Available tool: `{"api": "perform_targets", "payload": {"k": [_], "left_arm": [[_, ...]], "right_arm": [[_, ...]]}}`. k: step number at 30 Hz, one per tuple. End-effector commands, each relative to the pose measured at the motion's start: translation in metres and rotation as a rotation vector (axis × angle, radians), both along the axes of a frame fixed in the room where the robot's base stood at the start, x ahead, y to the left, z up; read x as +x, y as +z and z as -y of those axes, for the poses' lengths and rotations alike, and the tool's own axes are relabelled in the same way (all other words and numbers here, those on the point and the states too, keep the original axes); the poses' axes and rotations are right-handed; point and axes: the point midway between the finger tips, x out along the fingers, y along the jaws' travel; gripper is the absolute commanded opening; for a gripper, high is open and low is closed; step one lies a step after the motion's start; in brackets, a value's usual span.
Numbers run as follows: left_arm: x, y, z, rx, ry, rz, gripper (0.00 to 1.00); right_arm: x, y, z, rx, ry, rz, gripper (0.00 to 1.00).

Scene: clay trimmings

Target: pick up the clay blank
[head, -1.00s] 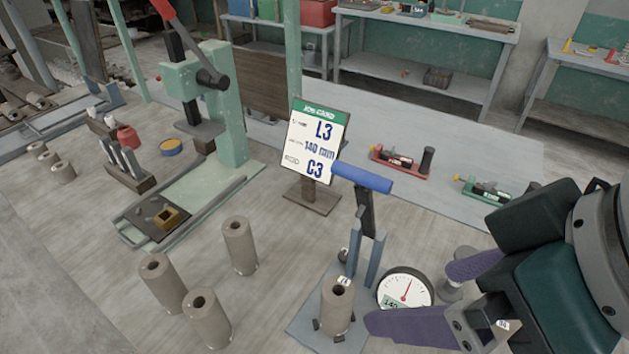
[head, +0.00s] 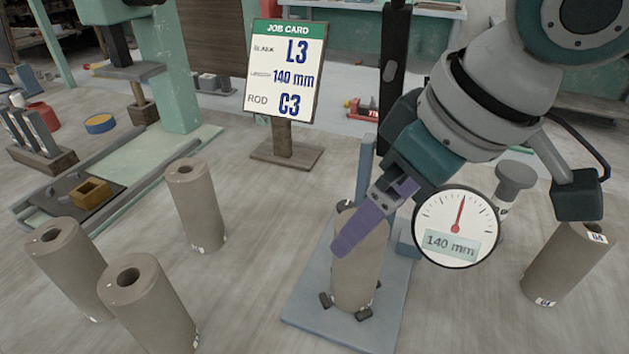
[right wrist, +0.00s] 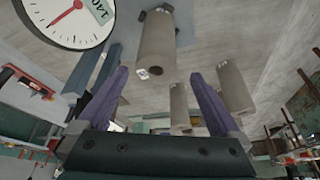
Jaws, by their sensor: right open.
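A grey-brown clay blank (head: 358,275) stands upright on the blue-grey plate of the gauge stand (head: 312,300), with small dark stops around its foot. My right gripper (head: 372,218) is open at its upper part, and one purple finger crosses in front of it. In the right wrist view the blank (right wrist: 157,45) shows between and beyond the open fingertips (right wrist: 158,75), touching neither visibly. The arm hides the blank's top in the head view. The round dial (head: 457,225) reads 140 mm. The job card (head: 287,75) reads L3, 140 mm, C3. My left gripper is out of view.
Several other hollow blanks stand on the table: left ones (head: 196,205), (head: 68,265) and (head: 148,300), and one at right (head: 568,262). A green press base with a brass block (head: 90,193) lies at left. Bare table lies between the left blanks and the stand.

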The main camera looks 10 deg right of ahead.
Motion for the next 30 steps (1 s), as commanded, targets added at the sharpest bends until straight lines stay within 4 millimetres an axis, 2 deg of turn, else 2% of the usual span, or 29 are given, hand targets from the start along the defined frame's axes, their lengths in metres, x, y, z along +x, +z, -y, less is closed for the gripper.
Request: {"api": "perform_targets", "payload": {"k": [5, 12, 21, 30], "left_arm": [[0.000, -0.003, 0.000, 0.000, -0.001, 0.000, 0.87], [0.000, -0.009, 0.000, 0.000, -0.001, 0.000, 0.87], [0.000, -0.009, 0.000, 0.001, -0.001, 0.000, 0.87], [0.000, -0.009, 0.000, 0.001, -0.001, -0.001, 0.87]], "right_arm": [[0.005, -0.017, -0.001, -0.001, -0.001, -0.001, 1.00], [0.017, -0.051, -0.005, -0.001, 0.002, 0.000, 1.00], [0.019, -0.056, -0.006, -0.001, 0.002, 0.003, 1.00], [0.019, -0.055, -0.006, 0.000, 0.001, 0.003, 0.67]]}}
